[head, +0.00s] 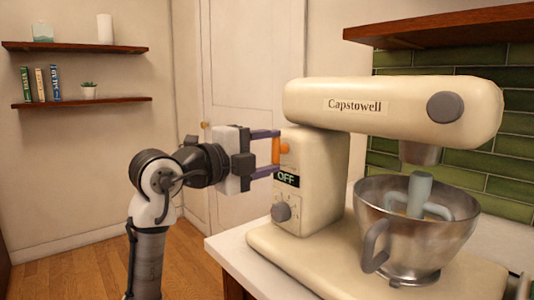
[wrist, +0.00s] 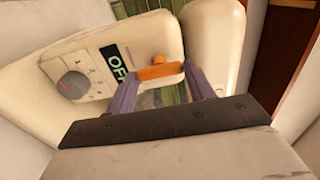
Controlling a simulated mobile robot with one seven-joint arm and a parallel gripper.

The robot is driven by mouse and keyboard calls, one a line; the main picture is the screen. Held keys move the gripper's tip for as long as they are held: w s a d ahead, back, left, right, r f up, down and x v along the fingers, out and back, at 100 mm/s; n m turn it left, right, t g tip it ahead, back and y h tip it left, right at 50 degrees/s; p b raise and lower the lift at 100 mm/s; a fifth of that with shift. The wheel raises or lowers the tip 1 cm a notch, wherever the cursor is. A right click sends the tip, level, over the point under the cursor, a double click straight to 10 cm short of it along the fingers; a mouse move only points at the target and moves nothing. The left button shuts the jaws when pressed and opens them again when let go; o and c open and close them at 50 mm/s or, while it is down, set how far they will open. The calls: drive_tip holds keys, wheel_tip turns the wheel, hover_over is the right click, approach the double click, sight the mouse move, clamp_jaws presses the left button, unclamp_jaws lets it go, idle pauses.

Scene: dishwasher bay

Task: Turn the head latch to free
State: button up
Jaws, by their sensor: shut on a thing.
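The head latch is an orange lever (head: 276,151) on the side of the cream stand mixer (head: 330,180), just above the OFF display. In the wrist view the orange lever (wrist: 160,71) lies between the two purple fingers. My gripper (head: 268,153) is shut on the lever, one finger above and one below it in the head view; it also shows in the wrist view (wrist: 162,82). The lever stands upright in the head view. The mixer head (head: 395,103), marked Capstowell, is level above the steel bowl (head: 410,225). The fingers partly hide the lever's ends.
A grey speed knob (head: 281,212) sits below the OFF display (head: 287,179). The mixer stands on a white counter (head: 228,250) whose edge is near my arm. A wooden shelf (head: 445,20) hangs above the mixer head. Open floor lies at the left.

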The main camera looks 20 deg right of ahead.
drive_tip(key=o, duration=1)
drive_tip(key=shift+a, duration=0.1)
drive_tip(key=b+v, duration=0.1)
drive_tip(key=v, duration=1.2)
drive_tip(key=shift+s+a, duration=0.1)
drive_tip(key=shift+a, duration=0.25)
